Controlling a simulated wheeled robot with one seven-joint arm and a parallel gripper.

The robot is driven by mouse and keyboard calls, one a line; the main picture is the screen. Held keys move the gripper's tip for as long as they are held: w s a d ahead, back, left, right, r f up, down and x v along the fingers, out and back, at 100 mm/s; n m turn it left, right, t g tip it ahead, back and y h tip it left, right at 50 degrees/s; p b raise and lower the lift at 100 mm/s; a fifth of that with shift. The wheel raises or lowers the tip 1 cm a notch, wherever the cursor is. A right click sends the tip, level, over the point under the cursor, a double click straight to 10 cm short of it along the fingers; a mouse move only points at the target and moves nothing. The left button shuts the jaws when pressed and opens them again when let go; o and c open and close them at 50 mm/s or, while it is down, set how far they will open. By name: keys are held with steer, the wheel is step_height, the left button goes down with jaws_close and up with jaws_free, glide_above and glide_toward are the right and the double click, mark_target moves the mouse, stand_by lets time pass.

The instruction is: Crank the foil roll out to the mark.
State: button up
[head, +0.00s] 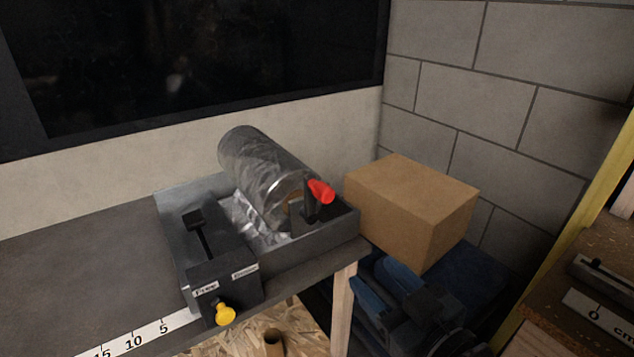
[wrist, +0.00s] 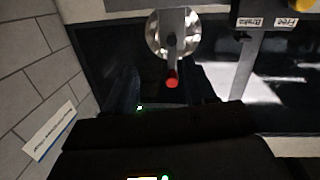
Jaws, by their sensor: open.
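The silver foil roll (head: 250,165) lies in a grey metal tray (head: 335,228) on the bench in the head view. A crank with a red knob (head: 321,191) is at its near right end. A black block (head: 222,268) with a lever, labels reading Free and Brake, and a yellow knob (head: 225,314) stands at the tray's left. In the wrist view, the red knob (wrist: 172,79) points toward my open gripper (wrist: 168,93), in line with the gap between the dark fingers. I cannot tell whether they touch it. My gripper is not in the head view.
A white scale strip (head: 132,340) marked 5, 10, 15 runs along the bench front, left of the block. A cardboard box (head: 410,205) stands right of the tray, near the block wall. Bare bench (head: 90,270) lies to the left.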

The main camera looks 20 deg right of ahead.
steer(key=n+y, duration=0.2)
glide_toward(317, 182)
steer(key=w, duration=0.1)
steer(key=w+f, duration=0.1)
steer(key=shift+w+a+f+p, duration=0.25)
steer(key=shift+w+f+p, duration=0.05)
steer(key=shift+w+p, duration=0.1)
steer(key=p+x, duration=0.1)
steer(key=x, duration=0.5)
steer(key=shift+w+r, duration=0.15)
steer(key=shift+w, duration=0.05)
steer(key=shift+w+a, duration=0.2)
steer(key=shift+w, duration=0.45)
steer(key=shift+c, duration=0.4)
jaws_close()
